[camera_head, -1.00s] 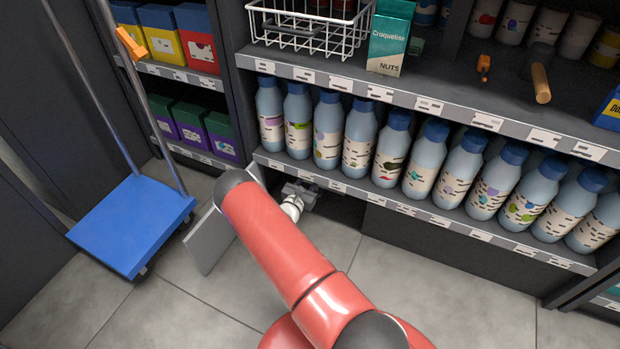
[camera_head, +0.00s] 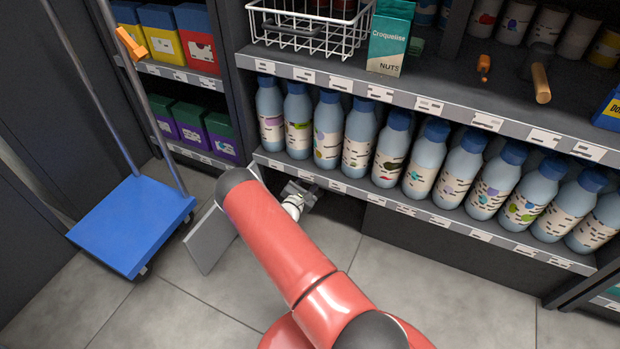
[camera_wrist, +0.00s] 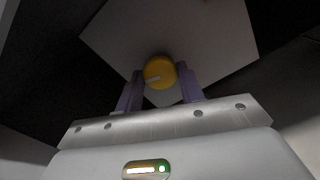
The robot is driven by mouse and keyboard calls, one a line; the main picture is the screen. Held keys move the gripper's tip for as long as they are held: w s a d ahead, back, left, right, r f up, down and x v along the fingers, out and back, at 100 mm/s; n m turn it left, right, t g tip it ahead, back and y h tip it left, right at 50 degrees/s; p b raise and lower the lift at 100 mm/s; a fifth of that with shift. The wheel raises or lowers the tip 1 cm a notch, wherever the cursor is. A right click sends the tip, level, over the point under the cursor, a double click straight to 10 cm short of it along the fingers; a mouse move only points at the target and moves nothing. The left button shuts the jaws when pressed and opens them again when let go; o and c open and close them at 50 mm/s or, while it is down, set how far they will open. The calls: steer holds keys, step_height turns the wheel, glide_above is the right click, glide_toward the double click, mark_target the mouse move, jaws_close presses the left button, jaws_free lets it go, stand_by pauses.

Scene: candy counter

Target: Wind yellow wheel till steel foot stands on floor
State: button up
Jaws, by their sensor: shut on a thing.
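The yellow wheel (camera_wrist: 159,73) shows in the wrist view, round with a pale mark on its face. My gripper (camera_wrist: 160,84) has its two purple fingers on either side of the wheel and is shut on it. Behind the wheel is a pale flat panel (camera_wrist: 215,35). In the head view my gripper (camera_head: 297,196) reaches low under the bottom shelf, partly hidden by my red arm. I cannot make out the wheel in the head view, nor the steel foot in either view.
A grey panel (camera_head: 210,240) leans open beside the dark gap under the shelf. A blue trolley (camera_head: 130,225) stands at left. Blue-capped bottles (camera_head: 390,150) line the shelf above my gripper. The tiled floor (camera_head: 450,300) in front is clear.

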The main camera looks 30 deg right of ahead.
steer(key=shift+m, duration=0.8)
steer(key=shift+m, duration=0.8)
steer(key=o, duration=0.6)
steer(key=shift+a, duration=0.1)
steer(key=p+v, duration=0.1)
steer(key=v, duration=0.4)
steer(key=shift+p, duration=0.3)
